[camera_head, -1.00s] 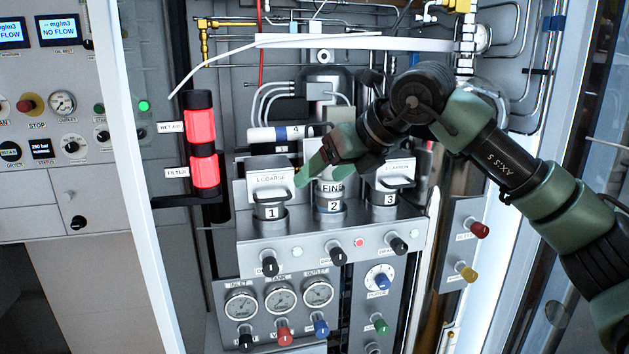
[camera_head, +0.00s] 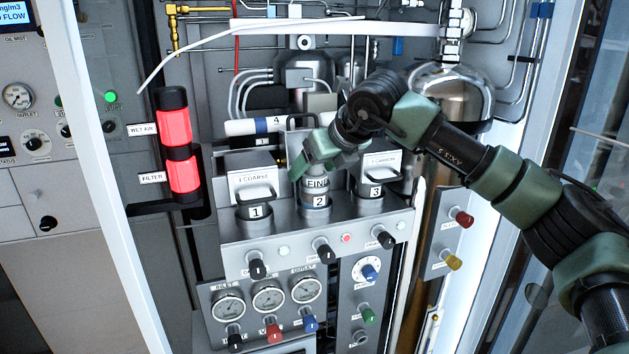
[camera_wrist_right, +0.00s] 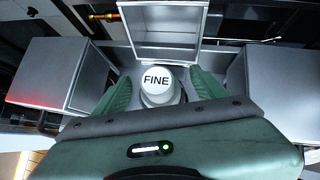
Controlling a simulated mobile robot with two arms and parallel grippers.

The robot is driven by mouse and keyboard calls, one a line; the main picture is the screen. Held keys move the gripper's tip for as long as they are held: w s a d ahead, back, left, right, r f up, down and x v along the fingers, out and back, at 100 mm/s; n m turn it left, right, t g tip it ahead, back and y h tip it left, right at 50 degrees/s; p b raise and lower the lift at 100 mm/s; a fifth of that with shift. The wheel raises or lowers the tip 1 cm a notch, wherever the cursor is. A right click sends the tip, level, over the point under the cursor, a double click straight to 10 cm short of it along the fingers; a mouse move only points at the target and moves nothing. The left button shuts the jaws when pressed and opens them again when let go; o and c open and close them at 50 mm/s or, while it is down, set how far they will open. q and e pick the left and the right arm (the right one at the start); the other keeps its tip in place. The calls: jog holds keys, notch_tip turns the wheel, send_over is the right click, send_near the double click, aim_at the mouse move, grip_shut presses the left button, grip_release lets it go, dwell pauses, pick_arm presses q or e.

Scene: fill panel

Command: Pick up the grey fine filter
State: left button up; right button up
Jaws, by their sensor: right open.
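The grey fine filter (camera_head: 317,184), labelled FINE, stands upright in the socket marked 2 (camera_head: 319,203), the middle one in the panel. My right gripper (camera_head: 314,160) is at its upper part and hides some of it. In the right wrist view the round white FINE top of the filter (camera_wrist_right: 156,78) lies between the two green fingers of the gripper (camera_wrist_right: 161,88). The fingers are open, with one on each side and gaps to the filter. My left gripper is in no view.
The coarse unit (camera_head: 253,184) stands in socket 1 on the left, and the carbon unit (camera_head: 378,172) in socket 3 on the right, both close to the gripper. Black knobs (camera_head: 324,250) stick out below. A white tube (camera_head: 235,39) crosses above.

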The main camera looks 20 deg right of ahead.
jog(key=c, duration=1.3)
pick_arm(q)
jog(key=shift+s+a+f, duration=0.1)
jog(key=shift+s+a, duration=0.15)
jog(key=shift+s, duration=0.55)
pick_arm(e)
jog(key=shift+c, duration=1.1)
jog(key=shift+r, duration=0.1)
